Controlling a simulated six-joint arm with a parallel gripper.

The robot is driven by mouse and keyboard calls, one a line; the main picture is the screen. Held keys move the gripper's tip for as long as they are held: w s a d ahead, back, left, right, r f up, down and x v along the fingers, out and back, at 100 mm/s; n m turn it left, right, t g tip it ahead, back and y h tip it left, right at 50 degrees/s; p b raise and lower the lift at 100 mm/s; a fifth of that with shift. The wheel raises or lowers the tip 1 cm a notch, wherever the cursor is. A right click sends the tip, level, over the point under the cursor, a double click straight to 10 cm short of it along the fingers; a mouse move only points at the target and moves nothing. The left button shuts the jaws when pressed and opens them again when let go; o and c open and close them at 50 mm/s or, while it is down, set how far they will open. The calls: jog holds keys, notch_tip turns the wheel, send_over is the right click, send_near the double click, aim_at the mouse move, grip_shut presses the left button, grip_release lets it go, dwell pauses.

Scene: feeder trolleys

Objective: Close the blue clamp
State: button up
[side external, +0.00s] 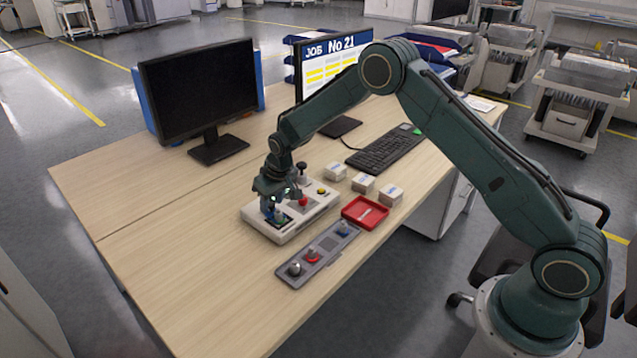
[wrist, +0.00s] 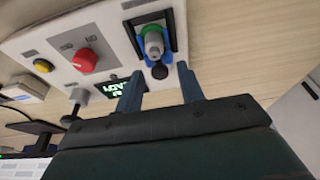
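The blue clamp (wrist: 168,57) sits in a dark-framed slot on the pale control panel (side external: 290,232). A green and whitish cylindrical part (wrist: 153,42) is in it, and a black knob (wrist: 160,71) sticks out towards my gripper. My gripper (wrist: 158,88) has its two fingers apart with nothing between them, just short of the knob. In the side view my gripper (side external: 279,204) hangs over the panel's left end and partly hides the clamp (side external: 267,206). I cannot tell whether the clamp is open or closed.
The panel carries a red knob (wrist: 84,60), a yellow button (wrist: 43,66), a lit green display (wrist: 114,91) and a black-tipped lever (side external: 302,168). A grey tray (side external: 319,255), red tray (side external: 350,222), white boxes (side external: 363,182) and keyboard (side external: 384,150) are nearby. The table's left is clear.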

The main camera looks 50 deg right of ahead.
notch_tip(320, 180, up, 7)
jog(key=w, duration=0.2)
jog(key=shift+f, duration=0.2)
dwell(0.4)
